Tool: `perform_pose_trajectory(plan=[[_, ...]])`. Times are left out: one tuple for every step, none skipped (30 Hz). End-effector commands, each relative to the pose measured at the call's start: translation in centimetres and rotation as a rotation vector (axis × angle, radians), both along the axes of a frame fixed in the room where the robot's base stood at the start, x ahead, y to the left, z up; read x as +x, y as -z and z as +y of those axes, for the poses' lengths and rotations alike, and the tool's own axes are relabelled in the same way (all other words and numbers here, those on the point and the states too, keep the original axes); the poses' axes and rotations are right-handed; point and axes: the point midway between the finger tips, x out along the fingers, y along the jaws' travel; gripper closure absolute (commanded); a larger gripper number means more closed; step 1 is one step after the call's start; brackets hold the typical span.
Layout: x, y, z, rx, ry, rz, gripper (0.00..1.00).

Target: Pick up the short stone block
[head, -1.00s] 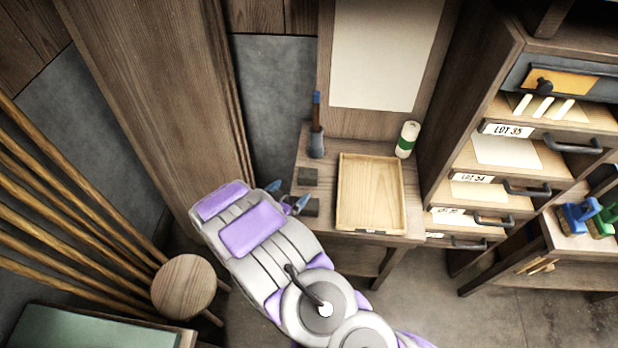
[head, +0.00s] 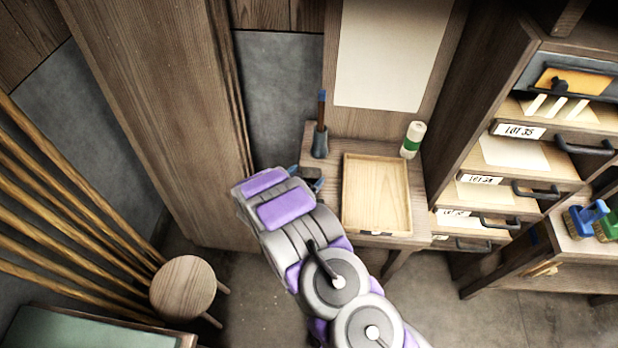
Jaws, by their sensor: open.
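My gripper (head: 307,178) is over the left edge of the small wooden table, with its blue fingers apart. My own arm covers much of it and the table's left front. A small dark patch shows between and behind the fingers. I cannot tell whether it is the short stone block, and I see no clearly recognisable stone block in the head view. Nothing is visibly held.
A wooden tray (head: 345,212), seemingly empty, lies right of my gripper. A blue-handled tool in a dark holder (head: 320,143) and a green-white cylinder (head: 412,140) stand behind. A round stool (head: 184,287) is at left; a drawer cabinet (head: 470,130) is at right.

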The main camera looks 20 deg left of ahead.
Motion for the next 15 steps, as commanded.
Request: perform_pose_trajectory(plan=[[0.03, -0.09, -0.18, 0.000, 0.000, 0.001, 0.00], [0.00, -0.14, -0.26, 0.001, -0.001, 0.001, 0.00], [-0.01, -0.18, -0.39, 0.002, -0.001, 0.002, 0.00], [-0.02, -0.20, -0.47, 0.003, 0.000, 0.002, 0.00], [-0.03, -0.22, -0.52, 0.003, 0.000, 0.001, 0.01], [-0.03, -0.22, -0.57, 0.003, 0.000, 0.001, 0.05], [-0.03, -0.23, -0.57, 0.003, 0.000, 0.001, 0.08], [-0.03, -0.23, -0.55, 0.003, 0.000, 0.001, 0.11], [-0.03, -0.21, -0.50, 0.003, 0.000, 0.001, 0.14], [-0.02, -0.19, -0.44, 0.002, 0.001, 0.002, 0.17], [-0.02, -0.16, -0.37, 0.001, 0.000, 0.002, 0.20], [-0.02, -0.14, -0.26, 0.001, 0.000, 0.001, 0.24], [-0.02, -0.12, -0.18, 0.000, 0.000, 0.001, 0.27], [-0.02, -0.10, -0.11, 0.000, 0.000, 0.001, 0.30], [-0.02, -0.07, -0.01, 0.000, 0.001, 0.000, 0.33]])
